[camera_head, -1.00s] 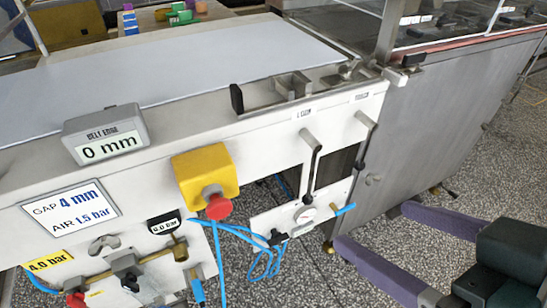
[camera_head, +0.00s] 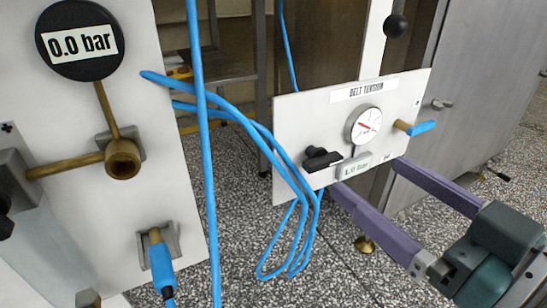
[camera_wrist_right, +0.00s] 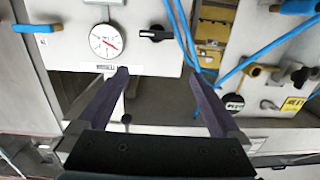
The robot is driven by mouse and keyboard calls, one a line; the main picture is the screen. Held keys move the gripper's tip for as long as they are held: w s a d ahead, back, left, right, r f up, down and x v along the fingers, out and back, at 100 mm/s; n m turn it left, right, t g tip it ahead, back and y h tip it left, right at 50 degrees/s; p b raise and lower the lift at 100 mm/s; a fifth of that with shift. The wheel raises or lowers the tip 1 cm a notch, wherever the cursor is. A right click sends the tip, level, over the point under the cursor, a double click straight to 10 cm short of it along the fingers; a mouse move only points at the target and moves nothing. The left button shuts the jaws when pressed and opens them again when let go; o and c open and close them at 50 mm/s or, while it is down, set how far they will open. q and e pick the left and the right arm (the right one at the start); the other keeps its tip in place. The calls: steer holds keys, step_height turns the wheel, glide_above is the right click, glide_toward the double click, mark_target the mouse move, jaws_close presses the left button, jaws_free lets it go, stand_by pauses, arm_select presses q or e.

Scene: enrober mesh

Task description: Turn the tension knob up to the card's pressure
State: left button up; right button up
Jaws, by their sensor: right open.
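The belt tension panel (camera_head: 290,125) is a white plate with a round dial gauge (camera_head: 365,125), whose red needle shows. A black knob (camera_head: 322,158) sits left of the gauge, with a small plate reading about 1.0 bar (camera_head: 355,166) between and below them. My right gripper (camera_head: 367,178) is open and empty, its purple fingers reaching toward the panel's lower edge from the lower right. In the right wrist view, the knob (camera_wrist_right: 155,34) lies beyond the gap between the open fingers (camera_wrist_right: 158,75), apart from them. The pressure card is not in the head view now. My left gripper is not in view.
Blue hoses (camera_head: 205,150) hang left of the panel. A blue-handled valve (camera_head: 420,127) projects from its right side. A black gauge reading 0.0 bar (camera_head: 78,42) and brass fittings (camera_head: 122,158) are on the left plate. Speckled floor (camera_head: 330,260) lies below.

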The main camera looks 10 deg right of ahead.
mark_target(328, 163)
steer(key=shift+t, duration=0.3)
steer(key=w+a+f+b, duration=0.1)
steer(key=w+b, duration=0.1)
steer(key=w, duration=0.1)
steer(key=w+a+f+b, duration=0.1)
steer(key=w, duration=0.3)
steer(key=w+a+f+b, duration=0.1)
steer(key=w+b, duration=0.1)
steer(key=w, duration=0.1)
steer(key=shift+w+a+f+b, duration=0.1)
steer(key=shift+w+f+b, duration=0.05)
steer(key=shift+f+b, duration=0.15)
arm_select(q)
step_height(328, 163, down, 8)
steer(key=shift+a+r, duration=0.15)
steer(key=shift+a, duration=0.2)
arm_select(e)
steer(key=shift+c, duration=0.2)
steer(key=c, duration=1.3)
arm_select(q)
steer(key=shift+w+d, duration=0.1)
arm_select(e)
steer(key=shift+o, duration=0.2)
